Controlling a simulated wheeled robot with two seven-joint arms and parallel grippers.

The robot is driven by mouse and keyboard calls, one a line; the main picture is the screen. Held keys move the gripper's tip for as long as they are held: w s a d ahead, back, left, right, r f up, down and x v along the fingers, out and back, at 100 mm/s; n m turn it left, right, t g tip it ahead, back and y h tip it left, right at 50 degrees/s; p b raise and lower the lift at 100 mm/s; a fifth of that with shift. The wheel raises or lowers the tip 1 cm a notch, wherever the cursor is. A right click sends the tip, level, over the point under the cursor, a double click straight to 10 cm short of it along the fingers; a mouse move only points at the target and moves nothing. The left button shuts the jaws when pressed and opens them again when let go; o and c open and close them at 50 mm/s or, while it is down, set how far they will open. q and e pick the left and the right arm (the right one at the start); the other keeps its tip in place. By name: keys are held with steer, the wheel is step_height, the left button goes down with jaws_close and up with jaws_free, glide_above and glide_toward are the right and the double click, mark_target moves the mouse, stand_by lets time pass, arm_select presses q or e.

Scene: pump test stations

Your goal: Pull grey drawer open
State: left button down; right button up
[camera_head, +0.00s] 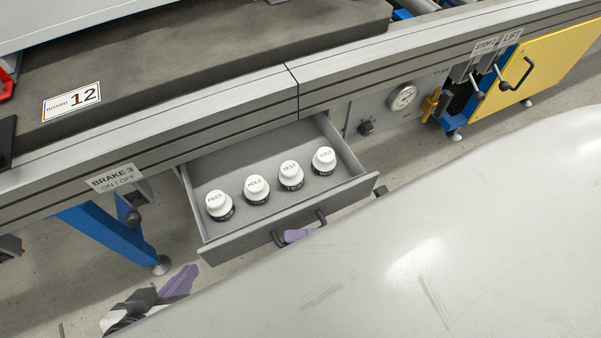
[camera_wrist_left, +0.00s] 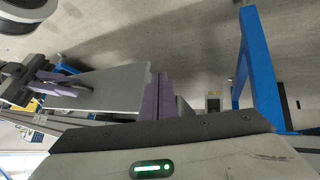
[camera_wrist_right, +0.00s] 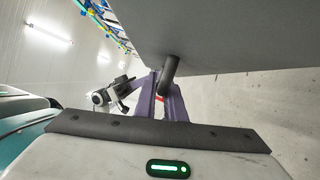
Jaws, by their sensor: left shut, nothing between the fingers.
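The grey drawer (camera_head: 285,215) is pulled out from under the bench in the head view, with several white-capped round pieces standing inside. Its dark bar handle (camera_head: 278,238) is on the front panel. My right gripper (camera_head: 300,235) is at the handle, mostly hidden behind a large pale surface. In the right wrist view its purple fingers (camera_wrist_right: 163,95) close on both sides of the dark handle (camera_wrist_right: 170,72). My left gripper (camera_head: 180,280) is shut and empty, low and left of the drawer. In the left wrist view its fingers (camera_wrist_left: 158,95) are together beside the drawer front (camera_wrist_left: 118,88).
A blue bench leg (camera_head: 105,235) stands left of the drawer, under the BRAKE 3 lever (camera_head: 133,216). A gauge (camera_head: 403,97) and a black knob (camera_head: 366,128) sit right of the drawer. A yellow panel (camera_head: 555,65) is further right. Bare floor shows in front.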

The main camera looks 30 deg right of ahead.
steer(key=o, duration=0.3)
arm_select(q)
steer(key=shift+r, duration=0.15)
arm_select(e)
steer(key=shift+o, duration=0.4)
arm_select(q)
steer(key=shift+w+r, duration=0.1)
arm_select(e)
steer(key=shift+d, duration=0.1)
steer(key=shift+s+d, duration=0.15)
steer(key=shift+d, duration=0.15)
arm_select(q)
steer(key=shift+s+a+f+p, duration=0.25)
steer(key=shift+f+p, duration=0.15)
steer(key=shift+f, duration=0.05)
arm_select(e)
steer(key=v, duration=0.9)
steer(key=shift+d, duration=0.25)
steer(key=shift+s, duration=0.1)
